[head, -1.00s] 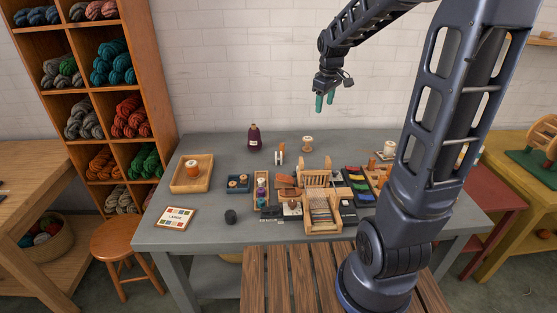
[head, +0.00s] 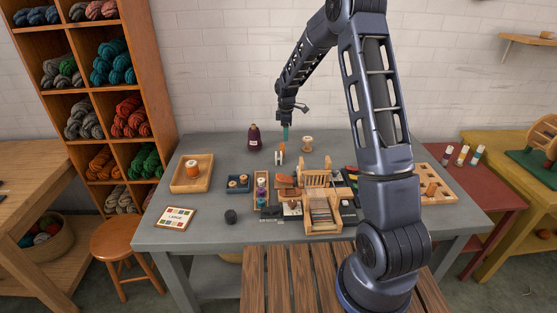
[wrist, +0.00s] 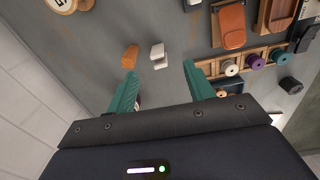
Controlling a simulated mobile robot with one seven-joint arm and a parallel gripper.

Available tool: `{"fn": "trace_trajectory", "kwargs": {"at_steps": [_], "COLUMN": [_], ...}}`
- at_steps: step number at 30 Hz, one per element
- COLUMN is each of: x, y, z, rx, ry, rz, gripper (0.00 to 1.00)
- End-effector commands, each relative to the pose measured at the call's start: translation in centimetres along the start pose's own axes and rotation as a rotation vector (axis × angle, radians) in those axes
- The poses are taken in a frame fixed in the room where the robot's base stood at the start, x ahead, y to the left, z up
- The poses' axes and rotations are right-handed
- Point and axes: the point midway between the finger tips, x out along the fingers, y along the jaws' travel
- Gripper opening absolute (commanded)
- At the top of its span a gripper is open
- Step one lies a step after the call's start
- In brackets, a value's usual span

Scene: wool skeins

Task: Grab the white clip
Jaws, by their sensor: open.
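The white clip (wrist: 158,56) stands on the grey table, ahead of and between my fingers in the wrist view. In the head view the white clip (head: 278,158) is small, near the back middle of the table. An orange clip (wrist: 130,57) stands close beside it; it also shows in the head view (head: 281,147). My gripper (wrist: 160,74) has two green fingers, spread open with nothing between them. In the head view my gripper (head: 286,132) hangs above and slightly behind the clips, pointing down.
A dark maroon jar (head: 254,138) stands left of my gripper and a cream spool (head: 307,143) to its right. A tray of coloured spools (wrist: 240,63) and a small wooden loom (head: 322,208) stand nearer the front.

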Motion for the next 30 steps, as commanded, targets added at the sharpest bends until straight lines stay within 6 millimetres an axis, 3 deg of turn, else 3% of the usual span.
{"fn": "trace_trajectory", "kwargs": {"at_steps": [4, 13, 21, 30], "x": [2.8, 5.0, 8.8, 10.7], "y": [0.9, 1.2, 1.1, 1.1], "z": [-1.2, -1.8, -1.8, -2.1], "rx": [-0.062, -0.093, -0.092, -0.091], "ry": [-0.001, -0.001, -0.002, -0.002], "rz": [-0.018, -0.024, -0.026, -0.025], "gripper": [0.53, 0.53, 0.53, 0.53]}}
